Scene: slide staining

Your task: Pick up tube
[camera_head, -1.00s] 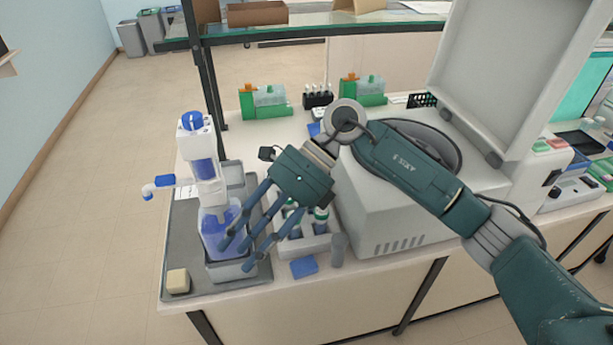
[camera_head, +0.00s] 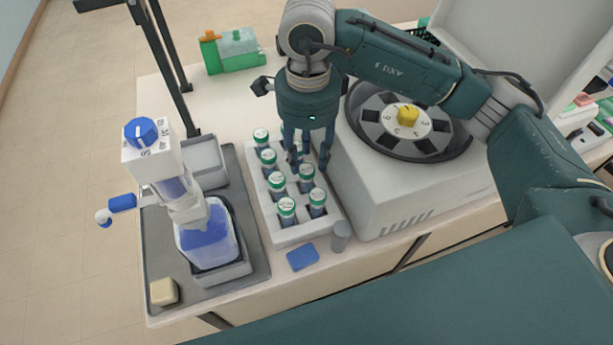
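Several tubes with green-rimmed white caps, such as the front-left tube (camera_head: 287,211), stand upright in two columns in a white rack (camera_head: 292,237). My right gripper (camera_head: 309,166) points down over the back right part of the rack. Its fingers are spread, with a gap between them, and hide part of a tube there. I cannot tell whether a finger touches that tube. My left gripper is not in view.
A centrifuge with an open lid and a numbered rotor (camera_head: 408,122) stands close right of the rack. A bottle-top dispenser (camera_head: 207,240) stands on a grey tray (camera_head: 252,255) at left. A blue block (camera_head: 302,257) and grey cylinder (camera_head: 341,236) lie in front.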

